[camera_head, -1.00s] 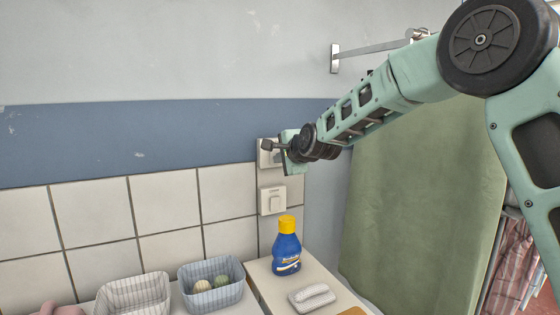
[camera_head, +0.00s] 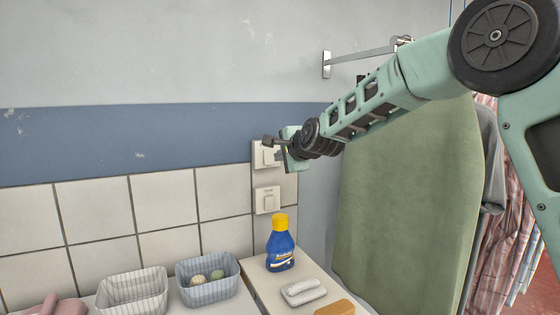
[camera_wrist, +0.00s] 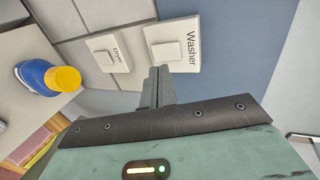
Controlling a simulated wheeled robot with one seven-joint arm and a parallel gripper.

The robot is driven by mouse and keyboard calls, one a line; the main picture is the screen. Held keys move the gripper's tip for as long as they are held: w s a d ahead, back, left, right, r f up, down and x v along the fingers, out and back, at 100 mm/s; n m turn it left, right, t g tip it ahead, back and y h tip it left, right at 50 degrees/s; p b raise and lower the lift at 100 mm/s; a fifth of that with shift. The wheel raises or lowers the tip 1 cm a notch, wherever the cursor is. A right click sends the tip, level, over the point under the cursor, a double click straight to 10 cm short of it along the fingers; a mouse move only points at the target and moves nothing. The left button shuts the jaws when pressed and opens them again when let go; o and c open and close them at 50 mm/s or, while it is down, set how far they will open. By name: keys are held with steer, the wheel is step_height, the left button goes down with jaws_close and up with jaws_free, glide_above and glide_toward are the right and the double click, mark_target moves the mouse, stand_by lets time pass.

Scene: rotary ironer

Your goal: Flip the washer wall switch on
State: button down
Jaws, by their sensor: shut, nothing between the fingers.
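The washer wall switch (camera_wrist: 172,46) is a white plate with a square rocker and the printed word "Washer". It shows in the wrist view just beyond my fingertips. In the head view the upper wall switch (camera_head: 258,158) is partly hidden by my gripper (camera_head: 270,141). My gripper is shut and empty, and its fingers (camera_wrist: 159,75) point at the washer plate near the rocker's edge. I cannot tell whether they touch it, nor which way the rocker is set.
A second switch (camera_head: 268,200), labelled Dryer in the wrist view (camera_wrist: 106,55), sits beside the washer switch. A green board (camera_head: 405,200) stands at right.

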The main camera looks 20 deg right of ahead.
mark_target(270, 164)
steer(key=b+v, duration=0.4)
steer(key=v, duration=0.5)
steer(key=shift+f, duration=0.1)
stand_by(0.3)
steer(key=shift+f+p, duration=0.5)
steer(key=shift+f, duration=0.1)
steer(key=p+x, duration=0.2)
steer(key=x, duration=0.2)
steer(key=p+x, duration=0.2)
steer(key=x, duration=0.3)
steer(key=p+x, duration=0.2)
steer(key=x, duration=0.2)
steer(key=shift+w+r, duration=0.25)
steer(key=shift+w, duration=0.15)
steer(key=shift+w+f, duration=0.1)
